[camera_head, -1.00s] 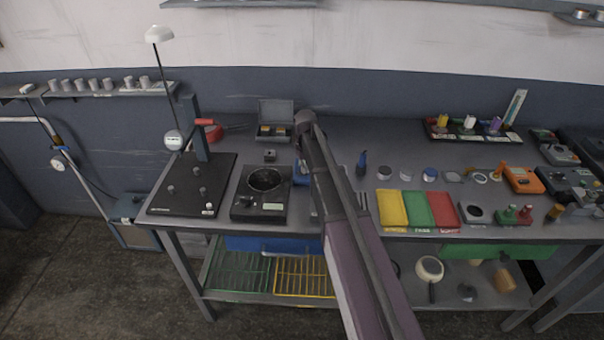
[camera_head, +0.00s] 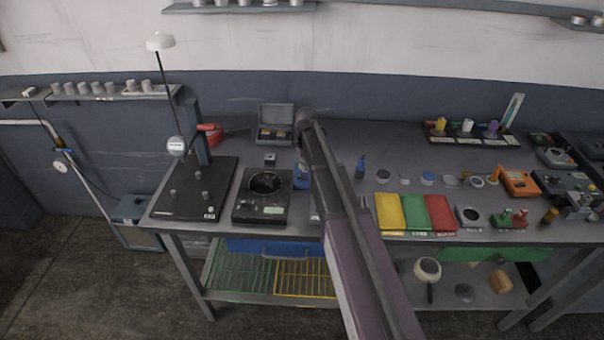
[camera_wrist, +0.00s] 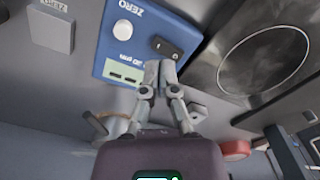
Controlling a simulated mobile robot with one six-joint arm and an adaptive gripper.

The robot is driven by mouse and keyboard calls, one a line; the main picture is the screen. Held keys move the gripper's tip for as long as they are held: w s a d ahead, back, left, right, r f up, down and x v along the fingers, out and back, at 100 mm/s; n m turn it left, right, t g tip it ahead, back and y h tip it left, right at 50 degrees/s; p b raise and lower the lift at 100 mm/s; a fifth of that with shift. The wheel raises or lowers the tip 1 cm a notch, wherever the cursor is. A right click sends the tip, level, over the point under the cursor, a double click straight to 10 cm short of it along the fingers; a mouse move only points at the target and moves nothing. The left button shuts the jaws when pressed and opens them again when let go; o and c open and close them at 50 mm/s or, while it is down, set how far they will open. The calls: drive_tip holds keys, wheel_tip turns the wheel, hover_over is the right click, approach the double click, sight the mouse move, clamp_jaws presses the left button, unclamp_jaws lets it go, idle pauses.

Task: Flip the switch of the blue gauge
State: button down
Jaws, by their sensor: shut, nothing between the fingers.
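The blue gauge (camera_wrist: 140,50) fills the upper middle of the wrist view, with a "ZERO" label, a round white knob (camera_wrist: 123,30) and a small black switch (camera_wrist: 166,47). In the head view only part of the blue gauge (camera_head: 303,177) shows beside my arm. My gripper (camera_wrist: 161,68) is shut and empty. Its fingertips are at the switch's near end in the wrist view; I cannot tell whether they touch it. My arm hides the gripper in the head view.
A black device with a round dish (camera_head: 265,184) stands close beside the gauge. A black stand (camera_head: 188,205) is further left. An open grey box (camera_head: 276,112) sits behind. Yellow, green and red trays (camera_head: 390,212) lie to the right.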

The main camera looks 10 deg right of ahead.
sight(305, 177)
drive_tip(key=shift+r+p, duration=1.7)
drive_tip(key=shift+r, duration=0.25)
drive_tip(key=s+a+m, duration=0.1)
drive_tip(key=s+m, duration=0.2)
drive_tip(key=s, duration=2.3)
drive_tip(key=shift+a, duration=0.15)
